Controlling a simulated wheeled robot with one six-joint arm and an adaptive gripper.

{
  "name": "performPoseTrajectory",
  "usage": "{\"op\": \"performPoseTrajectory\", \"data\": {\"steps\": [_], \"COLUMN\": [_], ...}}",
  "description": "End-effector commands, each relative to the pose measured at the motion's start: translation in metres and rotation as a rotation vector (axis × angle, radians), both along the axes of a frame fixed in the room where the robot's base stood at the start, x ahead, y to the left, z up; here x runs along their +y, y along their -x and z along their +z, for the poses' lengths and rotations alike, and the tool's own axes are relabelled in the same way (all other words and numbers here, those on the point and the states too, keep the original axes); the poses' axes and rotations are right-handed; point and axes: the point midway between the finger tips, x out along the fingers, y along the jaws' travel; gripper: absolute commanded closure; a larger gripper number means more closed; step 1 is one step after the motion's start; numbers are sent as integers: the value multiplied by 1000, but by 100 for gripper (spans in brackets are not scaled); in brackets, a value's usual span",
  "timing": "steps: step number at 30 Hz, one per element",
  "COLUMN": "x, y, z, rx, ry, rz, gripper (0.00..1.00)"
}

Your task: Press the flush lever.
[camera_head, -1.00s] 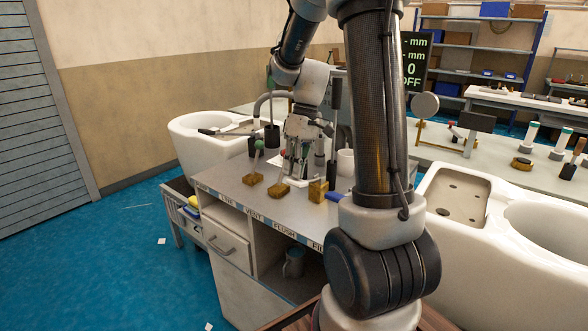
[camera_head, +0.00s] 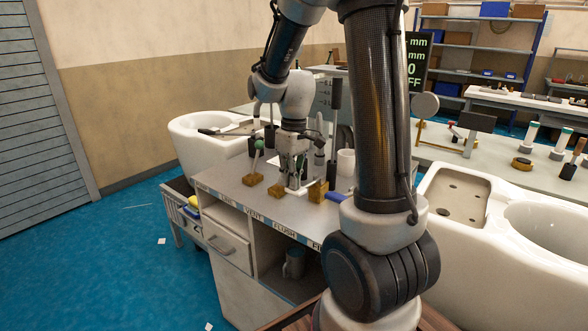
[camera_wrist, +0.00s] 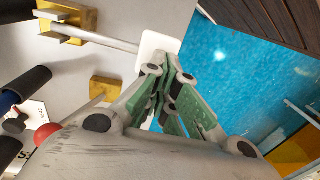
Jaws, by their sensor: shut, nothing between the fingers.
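My gripper (camera_head: 292,182) is shut and empty, pointing down low over the cabinet top among the levers. In the wrist view its green-padded fingers (camera_wrist: 170,85) are closed beside a white paddle (camera_wrist: 157,46). The paddle is at the end of a metal rod running from a brass block (camera_wrist: 68,22). In the head view a brass block (camera_head: 276,191) stands behind the FLUSH label (camera_head: 284,232), close to the gripper. I cannot tell whether the fingers touch the paddle, and the gripper hides part of it.
A green-knobbed lever (camera_head: 259,145) rises from a brass block (camera_head: 252,180) on the left. Another brass block (camera_head: 318,191) stands on the right, near a white mug (camera_head: 346,162). A red knob (camera_wrist: 46,133) shows under the wrist. Blue floor (camera_head: 120,260) lies left of the cabinet.

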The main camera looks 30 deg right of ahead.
Motion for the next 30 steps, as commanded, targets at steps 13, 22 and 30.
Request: {"op": "performPoseTrajectory", "data": {"steps": [13, 22, 30], "x": [9, 10, 11], "y": [4, 4, 5], "z": [-37, -46, -48], "rx": [2, 1, 4], "ry": [7, 6, 5], "rz": [-1, -1, -2], "gripper": [100, 100, 100]}}
